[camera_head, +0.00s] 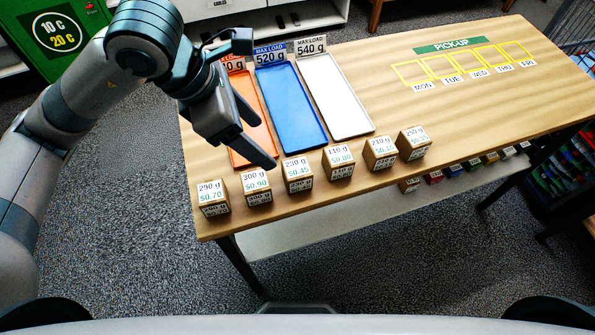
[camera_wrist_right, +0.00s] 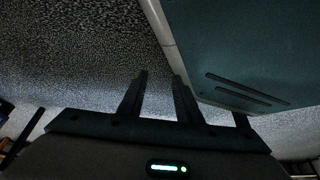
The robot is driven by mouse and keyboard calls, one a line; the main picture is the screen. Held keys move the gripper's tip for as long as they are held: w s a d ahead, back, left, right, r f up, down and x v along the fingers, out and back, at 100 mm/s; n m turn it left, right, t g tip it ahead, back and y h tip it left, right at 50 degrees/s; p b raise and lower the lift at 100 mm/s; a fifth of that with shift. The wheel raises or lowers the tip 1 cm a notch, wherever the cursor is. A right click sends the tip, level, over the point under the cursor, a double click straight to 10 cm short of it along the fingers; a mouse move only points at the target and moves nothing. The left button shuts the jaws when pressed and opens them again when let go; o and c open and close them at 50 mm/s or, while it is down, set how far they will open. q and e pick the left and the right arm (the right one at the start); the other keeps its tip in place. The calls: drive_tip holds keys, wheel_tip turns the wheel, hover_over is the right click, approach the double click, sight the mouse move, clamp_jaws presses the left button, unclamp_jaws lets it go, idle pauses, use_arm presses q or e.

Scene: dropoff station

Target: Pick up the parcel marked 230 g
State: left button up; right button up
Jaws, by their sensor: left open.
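The parcel marked 230 g (camera_head: 297,175) is a small brown box with a white label. It stands near the table's front edge, third from the left in a row of similar parcels. My left gripper (camera_head: 257,104) is open and empty, over the trays, up and left of this parcel in the head view. It is apart from the parcel, and its lower finger points down toward the row. My right gripper (camera_wrist_right: 161,75) shows in the right wrist view with its two fingers apart and nothing between them. No parcel shows in that view.
Parcels marked 300 g (camera_head: 256,189) and 110 g (camera_head: 338,162) flank it closely. An orange tray (camera_head: 246,150), a blue tray (camera_head: 290,105) and a white tray (camera_head: 338,97) lie behind the row.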

sight(294, 168)
use_arm(q)
drive_tip(key=p+x, duration=0.2)
drive_tip(key=x, duration=0.9)
drive_tip(key=shift+d+f+p, duration=0.2)
drive_tip(key=shift+f+p, duration=0.15)
drive_tip(key=shift+p, duration=0.05)
use_arm(e)
drive_tip(key=s+d+f+g+h, duration=0.1)
drive_tip(key=s+d, duration=0.3)
drive_tip(key=s, duration=0.6)
drive_tip(key=shift+s+g, duration=0.15)
drive_tip(key=shift+g, duration=0.65)
use_arm(q)
drive_tip(key=shift+w+f, duration=0.1)
use_arm(e)
drive_tip(key=shift+r, duration=0.1)
